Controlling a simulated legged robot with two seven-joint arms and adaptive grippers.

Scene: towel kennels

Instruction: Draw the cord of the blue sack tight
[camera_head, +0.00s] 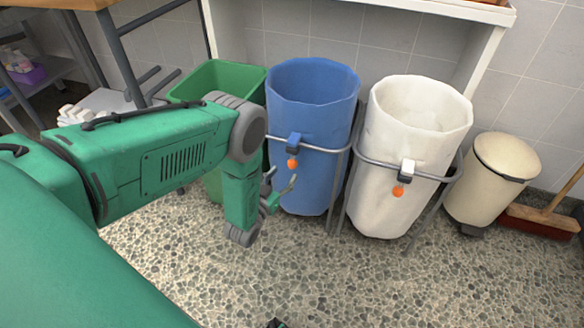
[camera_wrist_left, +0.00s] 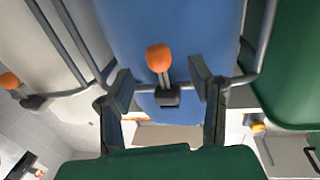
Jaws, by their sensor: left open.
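The blue sack (camera_head: 312,110) stands open-mouthed in a grey metal frame, in the middle of the head view. A dark cord lock (camera_head: 294,139) sits on its front at the frame's ring, with an orange ball (camera_head: 292,163) hanging just under it. My left gripper (camera_head: 282,180) is open, low in front of the sack. In the left wrist view the orange ball (camera_wrist_left: 159,58) and its short cord show between the two open fingers (camera_wrist_left: 160,80), with no finger visibly touching them. The blue sack (camera_wrist_left: 190,30) fills the middle behind. My right gripper cannot be made out.
A white sack (camera_head: 385,150) with its own orange ball (camera_head: 398,192) stands close on the right. A green bin (camera_head: 222,78) is close on the left. A cream pedal bin (camera_head: 490,185) and a broom (camera_head: 540,220) are farther right. The speckled floor in front is clear.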

